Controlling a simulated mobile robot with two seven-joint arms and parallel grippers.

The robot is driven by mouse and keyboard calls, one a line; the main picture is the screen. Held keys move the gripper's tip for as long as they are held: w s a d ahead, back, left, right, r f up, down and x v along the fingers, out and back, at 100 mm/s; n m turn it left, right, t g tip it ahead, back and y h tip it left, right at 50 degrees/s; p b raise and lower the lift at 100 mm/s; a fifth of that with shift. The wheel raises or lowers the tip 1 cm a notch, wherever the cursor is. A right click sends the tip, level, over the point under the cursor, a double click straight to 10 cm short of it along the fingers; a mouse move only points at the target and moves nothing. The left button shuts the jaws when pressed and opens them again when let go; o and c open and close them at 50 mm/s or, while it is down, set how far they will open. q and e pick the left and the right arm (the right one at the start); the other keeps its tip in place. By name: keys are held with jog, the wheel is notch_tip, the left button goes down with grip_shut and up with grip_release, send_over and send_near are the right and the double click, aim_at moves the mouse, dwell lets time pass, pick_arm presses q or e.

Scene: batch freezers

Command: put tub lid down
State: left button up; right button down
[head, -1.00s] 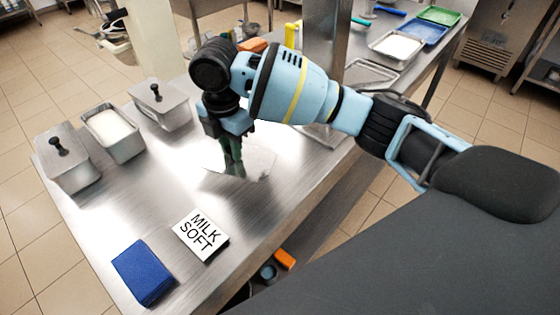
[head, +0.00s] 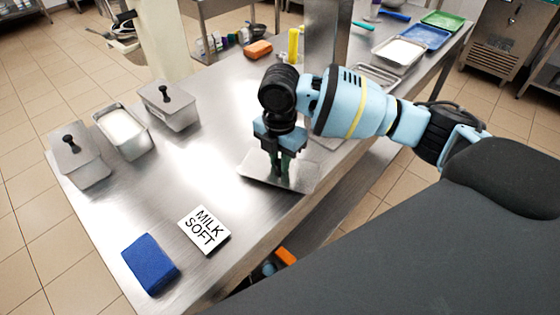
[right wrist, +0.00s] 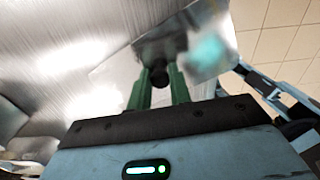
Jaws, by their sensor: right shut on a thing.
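My right gripper (head: 281,172) is shut on the black knob (right wrist: 157,77) of a flat steel tub lid (head: 305,180). The lid is roughly level, low over the right part of the steel table, near its front edge. I cannot tell whether it touches the tabletop. In the right wrist view the lid (right wrist: 215,50) extends beyond the green fingers. An open steel tub (head: 147,149) with white contents stands on the left, between two lidded tubs, the near one (head: 82,167) and the far one (head: 170,108). My left gripper is out of view.
A blue cloth block (head: 150,264) and a "MILK SOFT" card (head: 204,230) lie at the near end. A steel post (head: 326,40) rises behind my arm, with trays (head: 398,53) beyond it. The table's middle is clear.

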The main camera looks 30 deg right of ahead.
aim_at(279, 161)
jog(key=shift+f, duration=0.7)
jog(key=c, duration=1.3)
grip_release()
jog(key=shift+f, duration=0.15)
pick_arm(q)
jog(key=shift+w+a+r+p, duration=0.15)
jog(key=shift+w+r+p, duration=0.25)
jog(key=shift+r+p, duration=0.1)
pick_arm(e)
notch_tip(279, 161, up, 12)
jog(key=shift+r, duration=0.15)
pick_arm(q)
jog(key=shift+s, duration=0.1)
